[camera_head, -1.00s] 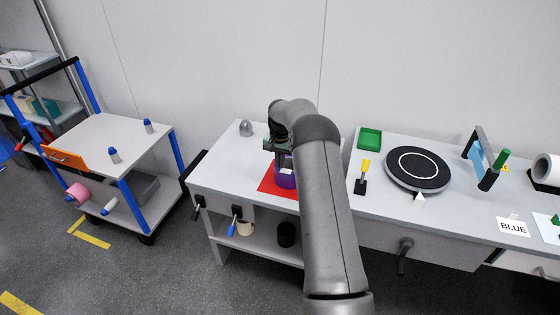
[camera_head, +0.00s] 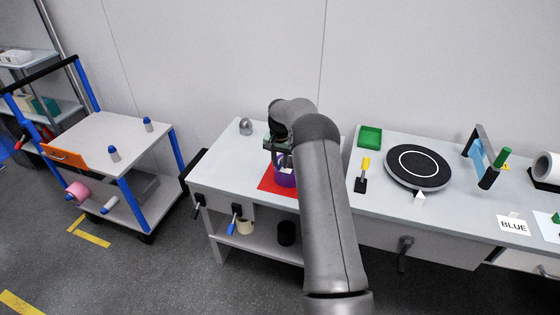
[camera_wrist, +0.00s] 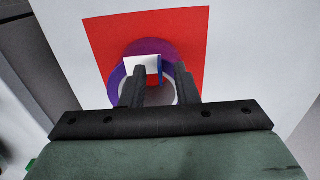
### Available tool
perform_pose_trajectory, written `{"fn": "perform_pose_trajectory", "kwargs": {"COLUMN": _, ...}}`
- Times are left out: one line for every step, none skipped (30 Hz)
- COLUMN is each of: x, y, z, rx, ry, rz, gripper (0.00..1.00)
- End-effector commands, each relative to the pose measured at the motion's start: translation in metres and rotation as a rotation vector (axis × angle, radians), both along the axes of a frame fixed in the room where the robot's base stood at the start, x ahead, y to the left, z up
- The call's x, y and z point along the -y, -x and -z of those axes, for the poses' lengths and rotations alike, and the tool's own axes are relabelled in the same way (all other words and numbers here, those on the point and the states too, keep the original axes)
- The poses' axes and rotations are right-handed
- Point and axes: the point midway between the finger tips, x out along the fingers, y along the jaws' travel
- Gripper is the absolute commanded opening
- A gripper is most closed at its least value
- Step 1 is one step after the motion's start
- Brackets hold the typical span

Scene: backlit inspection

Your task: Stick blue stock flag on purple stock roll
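A purple stock roll (camera_head: 284,180) stands on a red square (camera_head: 268,186) on the left bench. In the wrist view the roll (camera_wrist: 152,46) is a purple ring on the red square (camera_wrist: 105,45). A small flag (camera_wrist: 140,66), with a white face and a narrow blue part, sits at the roll, partly behind my left finger. My gripper (camera_wrist: 161,72) is over the roll, its fingers apart with a gap beside the blue part; it also shows in the head view (camera_head: 282,157). Whether the flag touches the roll is partly hidden by the fingers.
A grey dome (camera_head: 246,127) stands behind the roll. A green tray (camera_head: 369,138), a yellow-handled tool (camera_head: 363,172) and a black turntable (camera_head: 418,167) are on the right bench. A cart (camera_head: 105,140) stands at left. A BLUE card (camera_head: 513,226) lies at right.

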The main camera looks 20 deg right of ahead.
Motion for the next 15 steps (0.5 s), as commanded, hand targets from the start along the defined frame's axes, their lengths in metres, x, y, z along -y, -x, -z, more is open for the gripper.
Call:
{"fn": "perform_pose_trajectory", "kwargs": {"x": 0.000, "y": 0.000, "z": 0.000, "rx": 0.000, "ry": 0.000, "rz": 0.000, "gripper": 0.28}}
{"fn": "perform_pose_trajectory", "kwargs": {"x": 0.000, "y": 0.000, "z": -0.001, "rx": 0.000, "ry": 0.000, "rz": 0.000, "gripper": 0.28}}
{"fn": "perform_pose_trajectory", "kwargs": {"x": 0.000, "y": 0.000, "z": -0.002, "rx": 0.001, "ry": 0.001, "rz": 0.000, "gripper": 0.28}}
{"fn": "perform_pose_trajectory", "kwargs": {"x": 0.000, "y": 0.000, "z": -0.004, "rx": 0.002, "ry": 0.001, "rz": 0.000, "gripper": 0.28}}
{"fn": "perform_pose_trajectory", "kwargs": {"x": 0.000, "y": -0.001, "z": -0.006, "rx": 0.002, "ry": 0.001, "rz": 0.000, "gripper": 0.28}}
{"fn": "perform_pose_trajectory", "kwargs": {"x": 0.000, "y": -0.001, "z": -0.011, "rx": 0.002, "ry": 0.001, "rz": 0.000, "gripper": 0.28}}
{"fn": "perform_pose_trajectory", "kwargs": {"x": 0.000, "y": -0.001, "z": -0.015, "rx": 0.002, "ry": 0.001, "rz": 0.000, "gripper": 0.28}}
{"fn": "perform_pose_trajectory", "kwargs": {"x": 0.000, "y": -0.001, "z": -0.019, "rx": 0.003, "ry": 0.001, "rz": 0.000, "gripper": 0.28}}
{"fn": "perform_pose_trajectory", "kwargs": {"x": 0.000, "y": -0.001, "z": -0.027, "rx": 0.004, "ry": 0.001, "rz": 0.000, "gripper": 0.28}}
{"fn": "perform_pose_trajectory", "kwargs": {"x": 0.000, "y": -0.001, "z": -0.034, "rx": 0.004, "ry": 0.001, "rz": 0.000, "gripper": 0.28}}
{"fn": "perform_pose_trajectory", "kwargs": {"x": 0.000, "y": -0.001, "z": -0.040, "rx": 0.005, "ry": 0.002, "rz": 0.000, "gripper": 0.28}}
{"fn": "perform_pose_trajectory", "kwargs": {"x": 0.000, "y": -0.001, "z": -0.051, "rx": 0.005, "ry": 0.003, "rz": 0.001, "gripper": 0.28}}
{"fn": "perform_pose_trajectory", "kwargs": {"x": 0.001, "y": -0.001, "z": -0.058, "rx": 0.006, "ry": 0.003, "rz": 0.001, "gripper": 0.28}}
{"fn": "perform_pose_trajectory", "kwargs": {"x": 0.000, "y": -0.001, "z": -0.065, "rx": 0.004, "ry": 0.003, "rz": 0.001, "gripper": 0.28}}
{"fn": "perform_pose_trajectory", "kwargs": {"x": 0.000, "y": -0.001, "z": -0.076, "rx": 0.005, "ry": 0.002, "rz": 0.001, "gripper": 0.28}}
